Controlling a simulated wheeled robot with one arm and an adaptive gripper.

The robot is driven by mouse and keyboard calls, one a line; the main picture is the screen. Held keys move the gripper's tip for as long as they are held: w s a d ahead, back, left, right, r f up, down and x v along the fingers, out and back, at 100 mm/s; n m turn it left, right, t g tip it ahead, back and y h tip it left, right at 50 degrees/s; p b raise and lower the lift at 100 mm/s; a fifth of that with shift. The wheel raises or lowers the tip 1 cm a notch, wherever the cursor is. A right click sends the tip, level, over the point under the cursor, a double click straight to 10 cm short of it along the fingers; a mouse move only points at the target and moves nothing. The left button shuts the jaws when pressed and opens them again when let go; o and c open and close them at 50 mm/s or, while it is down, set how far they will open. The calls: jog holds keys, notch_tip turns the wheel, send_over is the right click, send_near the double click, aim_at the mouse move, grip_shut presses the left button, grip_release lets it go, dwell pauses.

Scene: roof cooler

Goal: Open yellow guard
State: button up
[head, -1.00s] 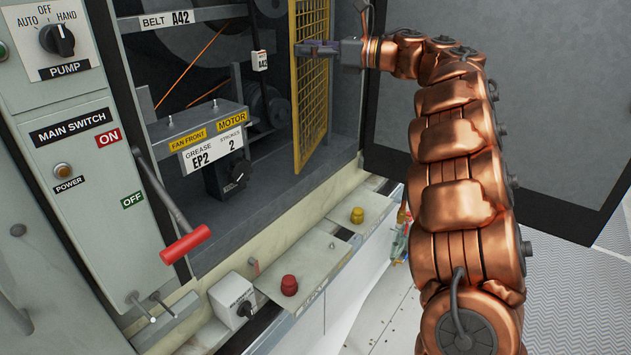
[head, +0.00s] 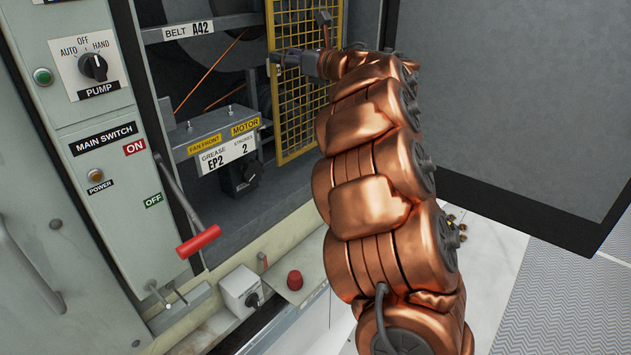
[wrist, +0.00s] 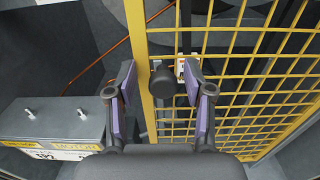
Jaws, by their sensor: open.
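The yellow guard (head: 273,105) is a mesh panel in a yellow frame at the right of the cabinet opening. It seems to stand at an angle to the opening. In the wrist view its upright frame bar (wrist: 138,40) runs just left of centre, with mesh to the right. A dark round knob (wrist: 163,84) shows beside that bar. My gripper (head: 280,60) is at the guard's left edge in the head view. In the wrist view my gripper (wrist: 160,88) is open, its purple-padded fingers apart on either side of the knob. Contact cannot be told.
A motor box (head: 215,135) with labels sits left of the guard inside the cabinet. A red-handled lever (head: 198,241) sticks out at the front left. A red knob (head: 294,280) stands on the ledge below. A large dark panel (head: 500,100) stands at the right.

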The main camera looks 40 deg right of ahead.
jog(key=b+v, duration=0.2)
jog(key=v, duration=0.6)
jog(key=s+d+r+m+h+p, duration=0.1)
jog(key=d+r+m+h, duration=0.45)
jog(key=m+h, duration=0.75)
jog(key=s+a+f+m+g+y, duration=0.1)
jog(key=s+a+f+m+g, duration=0.3)
jog(key=s+a+f+m, duration=0.1)
jog(key=s+a+f+m+g+y+p, duration=0.1)
jog(key=s+a+f+m+g, duration=0.3)
jog(key=s+f+m, duration=0.3)
jog(key=s+a+f+m+g+y+p, duration=0.1)
jog(key=s+a+f+m+g, duration=0.2)
jog(key=s+a+f+m, duration=0.3)
notch_tip(320, 180, down, 6)
jog(key=a+m, duration=0.1)
jog(key=m, duration=0.3)
jog(key=shift+f+m+g, duration=0.25)
jog(key=shift+m+g, duration=0.05)
jog(key=shift+g, duration=0.1)
jog(key=shift+s, duration=0.1)
